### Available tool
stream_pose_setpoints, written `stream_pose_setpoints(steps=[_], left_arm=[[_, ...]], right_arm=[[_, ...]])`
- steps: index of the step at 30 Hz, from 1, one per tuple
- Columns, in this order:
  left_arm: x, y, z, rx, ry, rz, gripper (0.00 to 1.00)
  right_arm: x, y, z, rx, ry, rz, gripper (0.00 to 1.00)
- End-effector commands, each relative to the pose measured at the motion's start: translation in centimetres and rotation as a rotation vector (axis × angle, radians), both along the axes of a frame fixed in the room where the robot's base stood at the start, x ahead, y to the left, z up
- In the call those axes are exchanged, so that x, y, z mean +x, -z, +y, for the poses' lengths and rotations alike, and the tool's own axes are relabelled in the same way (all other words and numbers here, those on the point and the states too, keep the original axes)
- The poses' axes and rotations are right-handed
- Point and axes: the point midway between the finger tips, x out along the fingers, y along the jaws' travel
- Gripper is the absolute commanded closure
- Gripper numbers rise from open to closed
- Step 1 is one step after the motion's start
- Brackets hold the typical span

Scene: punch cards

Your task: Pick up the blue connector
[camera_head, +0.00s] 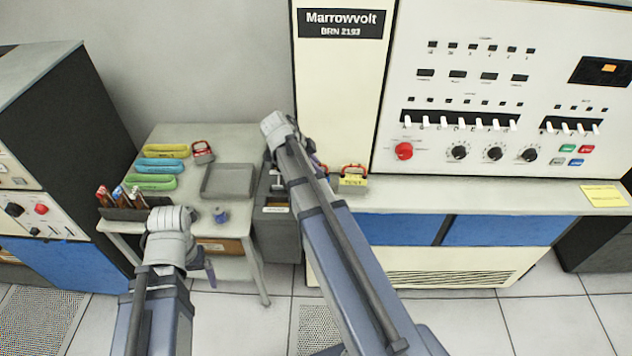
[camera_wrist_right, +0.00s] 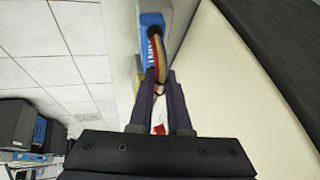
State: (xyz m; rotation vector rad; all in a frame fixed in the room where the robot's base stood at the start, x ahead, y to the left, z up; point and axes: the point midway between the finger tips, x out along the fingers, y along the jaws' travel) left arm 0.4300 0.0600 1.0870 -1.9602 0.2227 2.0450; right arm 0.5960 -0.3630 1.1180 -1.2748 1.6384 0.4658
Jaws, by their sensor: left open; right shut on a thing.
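The blue connector (camera_wrist_right: 152,32) shows in the right wrist view, with a red and tan cable loop (camera_wrist_right: 158,60) coming from it. My right gripper (camera_wrist_right: 161,76) is shut on this loop, with the connector just beyond the fingertips. In the head view, my right gripper (camera_head: 319,161) is at the console ledge, largely covered by its own arm. My left gripper (camera_head: 209,268) is open, low in front of the small table and away from the connector.
A yellow connector (camera_head: 353,181) stands on the ledge right of my right gripper.

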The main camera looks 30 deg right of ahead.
Motion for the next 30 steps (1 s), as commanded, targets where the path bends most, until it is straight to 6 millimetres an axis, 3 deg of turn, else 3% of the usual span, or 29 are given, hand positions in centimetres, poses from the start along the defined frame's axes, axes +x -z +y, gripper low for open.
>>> stream_pose_setpoints(steps=[20, 30], left_arm=[[0.0, -0.4, 0.0, 0.0, -0.001, 0.0, 0.07], [0.0, -3.9, 0.0, -0.001, -0.005, 0.0, 0.07]], right_arm=[[0.0, -0.4, 0.0, -0.001, 0.0, 0.0, 1.0], [0.0, -3.9, 0.0, -0.001, 0.0, 0.0, 1.0]])
